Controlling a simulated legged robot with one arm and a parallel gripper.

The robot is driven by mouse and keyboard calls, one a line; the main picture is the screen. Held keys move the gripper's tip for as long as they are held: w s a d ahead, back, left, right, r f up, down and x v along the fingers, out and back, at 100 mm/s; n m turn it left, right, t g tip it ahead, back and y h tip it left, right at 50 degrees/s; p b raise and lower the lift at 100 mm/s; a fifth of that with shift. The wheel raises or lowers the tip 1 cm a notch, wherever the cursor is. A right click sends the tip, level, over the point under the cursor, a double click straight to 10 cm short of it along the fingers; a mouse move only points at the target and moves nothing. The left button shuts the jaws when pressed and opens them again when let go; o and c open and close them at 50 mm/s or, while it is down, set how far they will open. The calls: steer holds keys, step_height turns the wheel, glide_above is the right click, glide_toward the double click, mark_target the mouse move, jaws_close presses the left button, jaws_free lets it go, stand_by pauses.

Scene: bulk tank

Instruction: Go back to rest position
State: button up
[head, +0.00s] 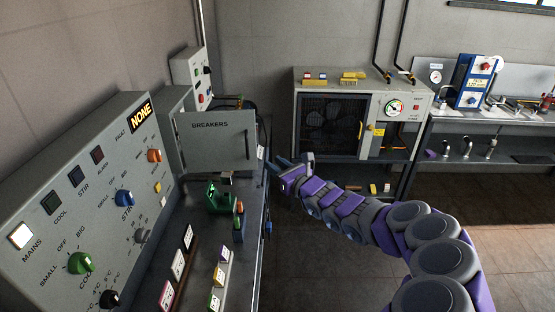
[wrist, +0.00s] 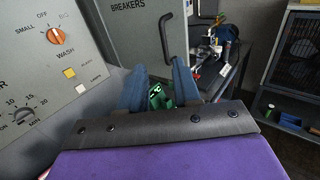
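My gripper (head: 291,164) is at the end of my purple and grey arm, stretched out to the left in the head view. It is in front of the tank cooler and to the right of the grey breaker box (head: 216,147). In the wrist view, the two blue fingers (wrist: 159,78) stand apart with nothing held between them. A green object (wrist: 159,97) shows in the gap, beyond the fingers. The same green device (head: 220,195) seems to stand on the bench in the head view.
A control panel (head: 100,205) with knobs and lamps stands at the left. A dark bench (head: 251,225) holds small coloured blocks. A cabinet with a fan (head: 330,122) and a gauge is at the back. A steel worktable (head: 515,128) is at the right. The floor between is clear.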

steer(key=s+a+r+n+g+y, duration=0.3)
steer(key=s+a+r+n+g, duration=0.2)
steer(key=s+r+n, duration=0.4)
steer(key=s+a+r+n+g+y, duration=0.35)
steer(key=s+a+r+n, duration=0.3)
steer(key=s, duration=0.35)
steer(key=s+f+n+g+h, duration=0.1)
steer(key=s+n+g+h, duration=0.25)
steer(key=s+n, duration=0.45)
steer(key=s+d+f+n+g+h, duration=0.1)
steer(key=s+d+f+h, duration=0.25)
steer(key=s, duration=0.35)
steer(key=s+d+f+n+g+h, duration=0.2)
steer(key=s+d+f, duration=0.15)
steer(key=s, duration=0.35)
steer(key=s+d+f+h, duration=0.3)
steer(key=s+d, duration=0.1)
steer(key=d, duration=0.3)
steer(key=s+d+f+h, duration=0.3)
steer(key=s+d, duration=0.1)
steer(key=d, duration=0.3)
steer(key=s+d+f+n+h, duration=0.1)
steer(key=s+d+f+h, duration=0.2)
steer(key=d, duration=0.5)
steer(key=shift+s, duration=0.85)
steer(key=shift+w+a+f, duration=0.1)
steer(key=shift+w+a, duration=0.05)
